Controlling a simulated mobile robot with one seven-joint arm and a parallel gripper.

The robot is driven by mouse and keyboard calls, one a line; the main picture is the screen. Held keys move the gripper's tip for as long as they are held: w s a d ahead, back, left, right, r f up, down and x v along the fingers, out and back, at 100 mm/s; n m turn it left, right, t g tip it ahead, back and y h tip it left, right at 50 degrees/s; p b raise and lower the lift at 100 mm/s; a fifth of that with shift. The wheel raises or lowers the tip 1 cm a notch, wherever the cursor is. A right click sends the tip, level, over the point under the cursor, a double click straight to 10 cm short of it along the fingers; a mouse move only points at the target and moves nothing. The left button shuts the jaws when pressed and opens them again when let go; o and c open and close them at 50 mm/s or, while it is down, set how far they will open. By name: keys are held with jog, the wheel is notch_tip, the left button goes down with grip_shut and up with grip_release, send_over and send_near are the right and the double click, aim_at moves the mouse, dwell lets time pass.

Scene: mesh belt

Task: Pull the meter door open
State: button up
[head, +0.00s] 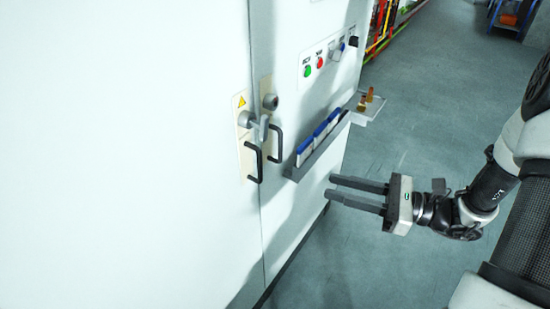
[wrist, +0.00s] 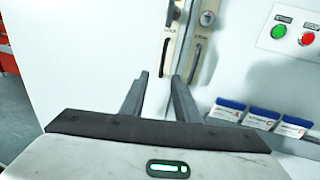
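A tall white cabinet has a left door (head: 130,150) and a right door (head: 300,120) that meet at a narrow vertical seam; both look shut. I cannot tell which is the meter door. The left door has a beige plate with a warning triangle, a grey lever (head: 256,124) and a black bar handle (head: 253,162). The right door has a round lock (head: 270,102) and a black bar handle (head: 275,145). My gripper (head: 329,187) is open and empty, right of and apart from both handles. In the wrist view its fingers (wrist: 160,78) point toward the handles.
A grey rack (head: 318,152) with blue-topped booklets projects from the right door. Above it are green and red buttons (head: 314,66). A small shelf (head: 368,108) sticks out at the cabinet's right edge. The floor (head: 400,130) to the right is clear.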

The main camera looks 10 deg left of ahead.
jog(key=w+a+p, duration=0.1)
jog(key=w+a, duration=0.1)
jog(key=a, duration=0.6)
jog(key=w+a+p, duration=0.1)
jog(key=a, duration=0.7)
jog(key=shift+w+a+f+m, duration=0.2)
jog(key=shift+w+a+m, duration=0.1)
jog(key=shift+w+a, duration=0.1)
grip_shut()
